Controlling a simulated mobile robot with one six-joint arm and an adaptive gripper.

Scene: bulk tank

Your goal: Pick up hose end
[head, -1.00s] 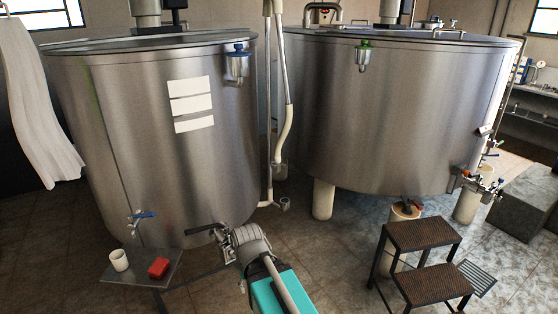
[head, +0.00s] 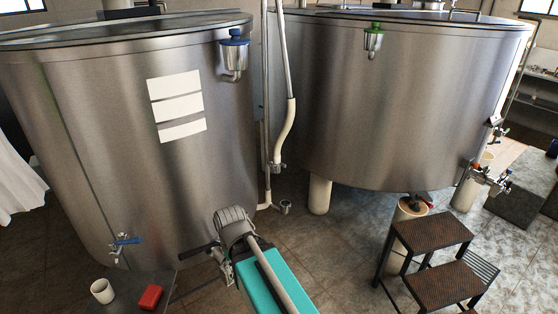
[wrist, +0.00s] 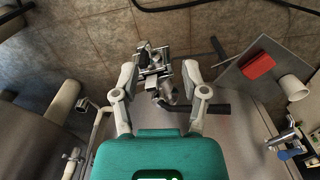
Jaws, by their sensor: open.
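A cream hose (head: 286,130) hangs down between the two steel tanks in the head view. Its lower end, the hose end (head: 279,167), has a metal fitting and hangs free above the floor, beside a thin upright pipe. In the wrist view a small metal fitting that looks like the hose end (wrist: 73,154) is at the lower left, well away from my gripper. My gripper (wrist: 160,72) is open, its two grey fingers spread. A metal valve with a black handle shows between and below them; no hose is between the fingers.
The left tank (head: 110,180) and right tank (head: 340,110) flank the hose. A floor pipe elbow (head: 286,207) stands below it. A small shelf (head: 127,304) bears a white cup (head: 102,290) and a red block (head: 150,296). Black steps (head: 432,233) stand at right.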

